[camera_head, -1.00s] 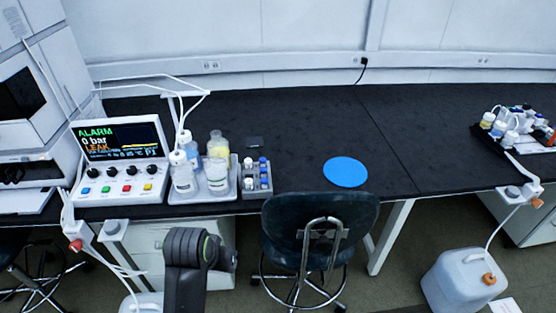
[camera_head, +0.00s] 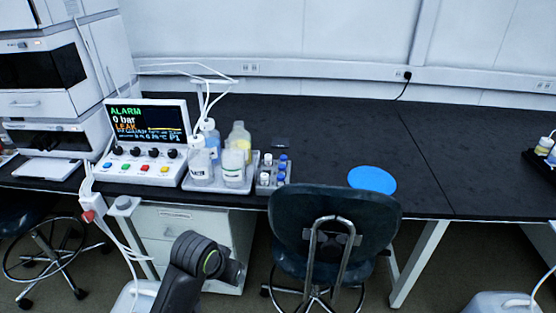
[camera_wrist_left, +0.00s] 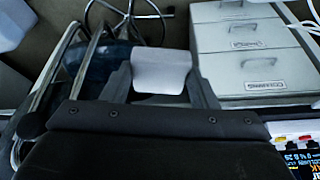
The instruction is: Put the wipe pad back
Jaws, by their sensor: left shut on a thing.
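A white wipe pad (camera_wrist_left: 161,72) is held between the two dark fingers of my left gripper (camera_wrist_left: 160,84) in the left wrist view. Its upper edge and face show between the fingertips, in the air in front of the drawers and chair. In the head view part of my left arm shows at the bottom, below and in front of the bench edge. Its gripper and the pad cannot be made out there. My right gripper is in neither view.
The black bench (camera_head: 320,150) carries an alarm controller (camera_head: 147,140), a tray of bottles (camera_head: 222,184), a vial rack (camera_head: 272,178) and a blue disc (camera_head: 372,179). A chair (camera_head: 332,222) stands at its front edge. A drawer cabinet (camera_head: 185,225) stands below. The bench middle is clear.

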